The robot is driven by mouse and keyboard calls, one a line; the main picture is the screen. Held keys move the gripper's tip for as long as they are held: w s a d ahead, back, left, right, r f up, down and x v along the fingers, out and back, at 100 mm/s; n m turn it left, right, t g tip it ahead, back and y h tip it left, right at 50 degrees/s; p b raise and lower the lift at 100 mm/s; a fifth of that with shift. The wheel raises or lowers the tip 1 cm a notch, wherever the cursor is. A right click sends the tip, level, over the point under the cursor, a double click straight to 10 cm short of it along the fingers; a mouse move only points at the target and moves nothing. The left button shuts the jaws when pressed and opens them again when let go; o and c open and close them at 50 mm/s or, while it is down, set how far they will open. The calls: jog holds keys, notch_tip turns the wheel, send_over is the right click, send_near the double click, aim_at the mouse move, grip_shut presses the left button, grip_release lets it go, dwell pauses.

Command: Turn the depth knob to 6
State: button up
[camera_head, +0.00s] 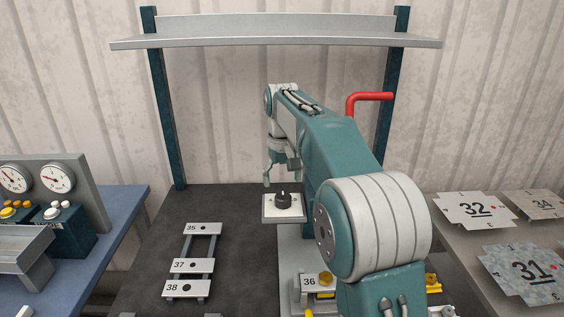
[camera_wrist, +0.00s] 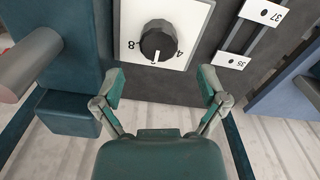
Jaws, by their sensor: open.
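The depth knob (camera_wrist: 158,41) is a round black ribbed knob on a white plate (camera_wrist: 186,21) in the wrist view. A white pointer mark on it faces the bottom of that picture. The figures 8 and 4 show on the plate; other figures are hidden or too small to read. In the head view the knob (camera_head: 283,199) sits on top of its white plate (camera_head: 269,215). My gripper (camera_wrist: 163,90) is open and empty, its fingers apart to either side below the knob in the wrist view. In the head view my gripper (camera_head: 279,180) is just above and behind the knob.
A rack with plates 35 (camera_head: 203,229), 37 (camera_head: 192,266) and 38 (camera_head: 186,289) lies left of the knob. Plate 36 (camera_head: 309,282) is near my arm. A red bent handle (camera_head: 368,97) rises behind my arm. Numbered sheets (camera_head: 475,209) lie on the right table. Gauges (camera_head: 54,177) stand left.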

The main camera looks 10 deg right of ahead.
aim_at(282, 197)
notch_tip(282, 197, up, 7)
jog(key=shift+f, duration=0.15)
dwell(0.4)
jog(key=s+r+t, duration=0.2)
jog(key=s, duration=0.7)
jog(key=s+f+t, duration=0.1)
jog(key=s+f, duration=0.5)
jog(key=s, duration=0.5)
jog(key=s+f+t, duration=0.2)
jog(key=s+f, duration=0.4)
jog(key=s, duration=0.6)
jog(key=shift+f+m+t, duration=0.3)
jog(key=shift+f+m, duration=0.05)
jog(key=shift+m, duration=0.05)
